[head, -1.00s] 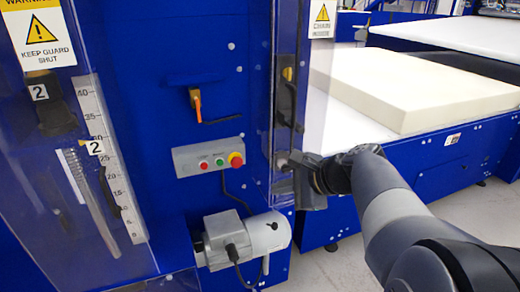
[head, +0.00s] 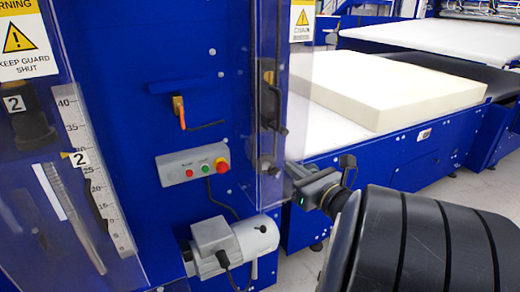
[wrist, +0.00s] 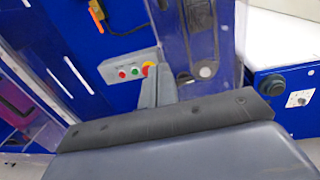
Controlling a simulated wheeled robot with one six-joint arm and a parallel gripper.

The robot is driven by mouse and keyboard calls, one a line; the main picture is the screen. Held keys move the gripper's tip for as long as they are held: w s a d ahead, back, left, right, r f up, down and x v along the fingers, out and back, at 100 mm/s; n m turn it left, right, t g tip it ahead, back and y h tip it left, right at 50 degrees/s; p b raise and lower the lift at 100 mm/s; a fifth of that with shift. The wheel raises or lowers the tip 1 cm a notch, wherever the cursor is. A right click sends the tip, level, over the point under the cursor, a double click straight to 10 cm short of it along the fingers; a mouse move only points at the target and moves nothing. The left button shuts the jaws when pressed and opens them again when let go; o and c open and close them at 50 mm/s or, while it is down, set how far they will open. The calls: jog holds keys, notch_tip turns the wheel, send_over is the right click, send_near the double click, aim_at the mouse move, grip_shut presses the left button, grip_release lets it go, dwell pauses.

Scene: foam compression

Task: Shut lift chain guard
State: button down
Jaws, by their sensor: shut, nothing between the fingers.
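The lift chain guard is a clear panel (head: 268,60) with a yellow chain warning label (head: 302,20), on the right side of the blue machine column in the head view. A dark upright handle (head: 281,108) shows on it. I cannot tell whether the guard is fully closed. My gripper (head: 291,172) is shut and empty, at the guard's lower right edge. Whether it touches the panel is unclear. In the wrist view my gripper (wrist: 160,88) points toward the clear panel (wrist: 190,45), with the button box behind it.
A grey button box (head: 192,166) with a red knob sits left of the guard. A grey motor (head: 235,240) juts out below. Another clear guard (head: 50,130) covers a scale at left. A foam block (head: 375,90) lies on the white table at right.

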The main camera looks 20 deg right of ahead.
aim_at(263, 147)
jog(key=w, duration=0.3)
jog(key=w+a+p, duration=0.1)
jog(key=w, duration=0.6)
jog(key=shift+w+a, duration=0.25)
